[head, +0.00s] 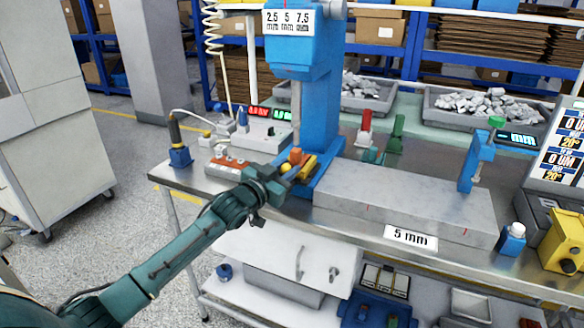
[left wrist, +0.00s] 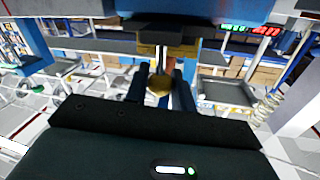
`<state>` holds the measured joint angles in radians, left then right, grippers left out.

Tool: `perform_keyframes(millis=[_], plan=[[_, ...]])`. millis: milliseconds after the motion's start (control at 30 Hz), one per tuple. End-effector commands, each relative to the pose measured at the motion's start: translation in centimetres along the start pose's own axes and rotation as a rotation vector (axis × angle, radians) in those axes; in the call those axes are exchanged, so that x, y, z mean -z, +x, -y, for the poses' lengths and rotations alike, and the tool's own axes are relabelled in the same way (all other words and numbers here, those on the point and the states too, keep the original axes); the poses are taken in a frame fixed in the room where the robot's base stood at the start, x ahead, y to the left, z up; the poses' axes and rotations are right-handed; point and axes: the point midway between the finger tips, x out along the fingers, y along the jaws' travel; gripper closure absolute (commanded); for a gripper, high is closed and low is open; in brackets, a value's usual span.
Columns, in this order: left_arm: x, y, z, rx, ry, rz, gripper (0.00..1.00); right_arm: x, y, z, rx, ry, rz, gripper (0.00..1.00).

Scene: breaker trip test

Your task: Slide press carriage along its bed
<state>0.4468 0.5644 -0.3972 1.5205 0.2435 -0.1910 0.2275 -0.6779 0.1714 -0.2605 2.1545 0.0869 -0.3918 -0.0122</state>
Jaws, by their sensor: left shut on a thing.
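The blue press (head: 312,70) stands on the steel bench, its ram rod hanging down over the carriage. The press carriage, a yellow block (head: 308,167) with an orange piece (head: 295,155) on top, sits at the foot of the press on its blue bed (head: 325,157). My left gripper (head: 277,178) is at the carriage's near left side, shut on its yellow knob (head: 285,168). In the left wrist view the gold knob (left wrist: 158,87) lies between the two dark fingers. The fingers' exact contact is partly hidden. My right gripper is not in view.
A long grey block (head: 400,200) with a "5 mm" label (head: 410,237) lies right of the press. A red-and-white button box (head: 230,166) and a blue holder with a tool (head: 178,145) stand to the left. Grey trays of scrap (head: 490,105) are behind.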

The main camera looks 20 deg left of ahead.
Motion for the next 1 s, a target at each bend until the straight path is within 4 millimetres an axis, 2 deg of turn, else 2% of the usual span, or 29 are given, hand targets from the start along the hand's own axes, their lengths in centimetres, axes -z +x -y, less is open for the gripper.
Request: perform_keyframes(millis=[200, 667, 700, 900, 1000], plan=[[-0.16, -0.17, 0.82, 0.0, 0.001, 0.001, 1.0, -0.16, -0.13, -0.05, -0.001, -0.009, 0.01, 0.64], [-0.27, -0.23, 1.29, 0.004, 0.002, 0.002, 1.0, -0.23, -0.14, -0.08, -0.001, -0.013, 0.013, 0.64], [-0.28, -0.23, 1.31, 0.005, 0.002, 0.003, 0.74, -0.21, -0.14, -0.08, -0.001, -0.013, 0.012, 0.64], [-0.27, -0.23, 1.25, 0.004, 0.002, 0.002, 0.57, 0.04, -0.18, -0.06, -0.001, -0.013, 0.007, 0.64], [-0.25, -0.22, 1.17, 0.002, 0.002, 0.002, 0.56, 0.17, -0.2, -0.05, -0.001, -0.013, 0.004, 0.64]])
